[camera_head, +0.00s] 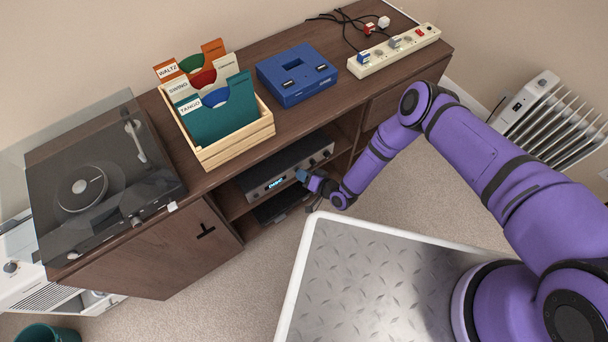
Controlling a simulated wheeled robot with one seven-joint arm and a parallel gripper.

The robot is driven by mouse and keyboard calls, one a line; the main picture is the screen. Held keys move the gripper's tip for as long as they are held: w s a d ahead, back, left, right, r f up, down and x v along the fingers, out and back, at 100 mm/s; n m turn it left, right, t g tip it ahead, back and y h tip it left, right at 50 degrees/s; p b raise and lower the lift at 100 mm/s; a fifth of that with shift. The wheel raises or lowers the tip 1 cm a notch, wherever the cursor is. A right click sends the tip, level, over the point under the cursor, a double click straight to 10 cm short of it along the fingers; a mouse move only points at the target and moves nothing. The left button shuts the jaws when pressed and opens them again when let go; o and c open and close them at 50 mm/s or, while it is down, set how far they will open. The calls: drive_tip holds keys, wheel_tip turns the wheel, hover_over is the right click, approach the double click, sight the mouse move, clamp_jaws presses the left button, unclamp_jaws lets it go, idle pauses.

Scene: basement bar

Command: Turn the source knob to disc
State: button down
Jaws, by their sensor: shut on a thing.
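A dark amplifier (255,184) with a lit blue display sits on an open shelf of the brown wooden cabinet. Several small knobs run along its front to the right of the display. My gripper (300,174) is at the amplifier's front, just right of the display, and is shut on a knob there. The gripper's tips and the knob overlap and are small in this view, so the knob's pointer and its label cannot be read. The display text is too small to read for certain.
The cabinet top holds a turntable (85,190), a wooden record crate (238,146), a blue device (296,74) and a power strip (395,50) with plugs. Another dark unit (275,207) lies below the amplifier. A white radiator (550,118) stands at right.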

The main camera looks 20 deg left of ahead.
drive_tip(key=c, duration=1)
unclamp_jaws()
drive_tip(key=shift+d, duration=0.1)
drive_tip(key=v, duration=1)
drive_tip(key=shift+s+d+r, duration=0.1)
drive_tip(key=shift+s+d, duration=0.05)
drive_tip(key=shift+d, duration=0.15)
